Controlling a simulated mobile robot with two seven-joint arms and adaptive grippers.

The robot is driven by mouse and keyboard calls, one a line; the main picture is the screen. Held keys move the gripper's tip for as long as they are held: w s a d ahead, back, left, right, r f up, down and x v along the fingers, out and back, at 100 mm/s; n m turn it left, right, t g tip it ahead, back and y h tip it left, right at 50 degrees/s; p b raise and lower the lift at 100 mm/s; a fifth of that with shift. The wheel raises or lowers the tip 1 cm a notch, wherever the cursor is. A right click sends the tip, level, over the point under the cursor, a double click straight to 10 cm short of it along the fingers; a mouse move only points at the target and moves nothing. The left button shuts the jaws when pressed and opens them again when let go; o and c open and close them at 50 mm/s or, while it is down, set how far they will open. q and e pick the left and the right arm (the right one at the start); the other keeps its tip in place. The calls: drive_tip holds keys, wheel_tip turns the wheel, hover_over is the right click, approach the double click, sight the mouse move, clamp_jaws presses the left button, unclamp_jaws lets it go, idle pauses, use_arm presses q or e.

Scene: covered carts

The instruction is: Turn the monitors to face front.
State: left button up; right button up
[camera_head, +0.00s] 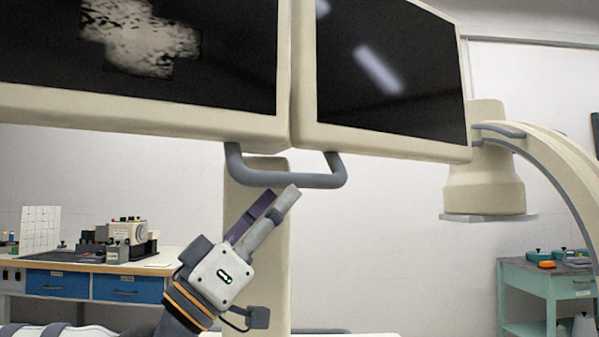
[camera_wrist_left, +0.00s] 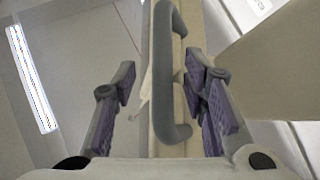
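Two cream-framed monitors hang side by side in the head view. The left monitor (camera_head: 232,45) shows a grey picture, and the right monitor (camera_head: 385,75) is dark with a reflection and angled differently. A grey U-shaped handle (camera_head: 290,180) hangs below them in front of a cream post (camera_head: 245,205). My left gripper (camera_head: 283,200) points up towards the handle, just below it. In the left wrist view the fingers are apart, with the handle (camera_wrist_left: 163,75) between and beyond them, not visibly touched. My right gripper is not in view.
A cream C-shaped arm (camera_head: 545,150) with a round head stands at the right. A workbench with blue drawers (camera_head: 85,285) stands at the left back. A teal cart (camera_head: 545,280) stands at the right back. Open wall space shows between them.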

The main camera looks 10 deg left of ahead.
sight(298, 182)
use_arm(q)
drive_tip(key=x, duration=0.5)
drive_tip(key=shift+w+d+r+p, duration=0.2)
drive_tip(key=shift+w+p, duration=0.1)
drive_tip(key=shift+p, duration=0.05)
clamp_jaws()
drive_tip(key=shift+a+f, duration=0.1)
